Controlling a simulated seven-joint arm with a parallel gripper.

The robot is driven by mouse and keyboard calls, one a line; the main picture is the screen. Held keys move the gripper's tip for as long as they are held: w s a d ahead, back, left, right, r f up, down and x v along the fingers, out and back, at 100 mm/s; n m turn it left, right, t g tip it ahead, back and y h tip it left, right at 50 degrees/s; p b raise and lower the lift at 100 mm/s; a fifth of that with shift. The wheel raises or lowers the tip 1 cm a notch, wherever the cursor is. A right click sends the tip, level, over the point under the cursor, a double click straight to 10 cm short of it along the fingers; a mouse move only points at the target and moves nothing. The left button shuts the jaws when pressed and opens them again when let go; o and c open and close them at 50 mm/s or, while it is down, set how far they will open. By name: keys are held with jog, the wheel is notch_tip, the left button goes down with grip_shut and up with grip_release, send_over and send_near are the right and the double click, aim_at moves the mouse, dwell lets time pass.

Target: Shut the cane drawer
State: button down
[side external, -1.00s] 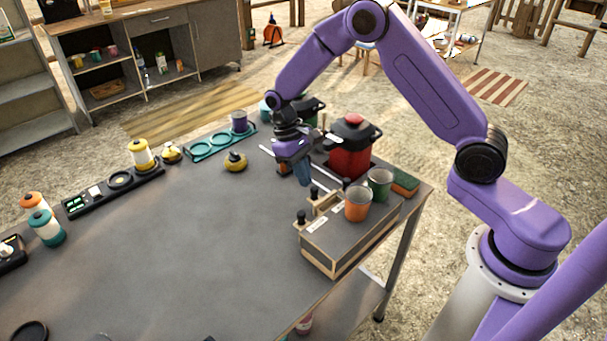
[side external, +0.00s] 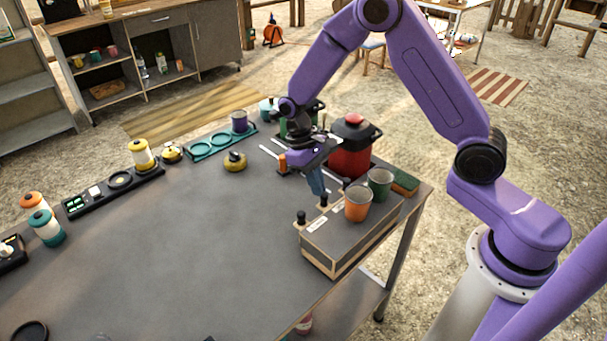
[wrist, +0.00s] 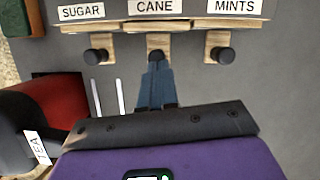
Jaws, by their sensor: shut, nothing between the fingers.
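The drawer box (side external: 335,243) stands at the right end of the grey table. In the wrist view its top carries SUGAR, CANE and MINTS labels. The cane drawer's dark knob (wrist: 160,55) is in the middle, in line with the sugar knob (wrist: 96,55) and the mints knob (wrist: 219,55). The cane drawer looks level with its neighbours; a tiny gap cannot be ruled out. My gripper (side external: 321,193) is shut and empty, its fingertips at the cane knob; it also shows in the wrist view (wrist: 157,68). Contact cannot be told for certain.
An orange cup (side external: 358,204) and a green cup (side external: 380,184) stand on the box, with a sponge (side external: 405,183) behind. A red pot (side external: 349,155) stands close beside my gripper. The table left of the box is clear.

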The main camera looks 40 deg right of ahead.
jog(key=shift+w, duration=0.15)
jog(key=w+a+r, duration=0.1)
jog(key=w+r, duration=0.6)
jog(key=r, duration=0.3)
jog(key=s+a+r+n+t, duration=0.1)
jog(key=s+a+r+n, duration=0.15)
jog(key=s, duration=0.35)
jog(key=s+d+r+n+t, duration=0.1)
jog(key=s+n, duration=0.3)
jog(key=s, duration=0.9)
jog(key=s+d+r+n+t+y, duration=0.1)
jog(key=s+d+n+t, duration=0.1)
jog(key=s, duration=1.2)
jog(key=shift+d+n, duration=0.8)
jog(key=shift+n, duration=0.35)
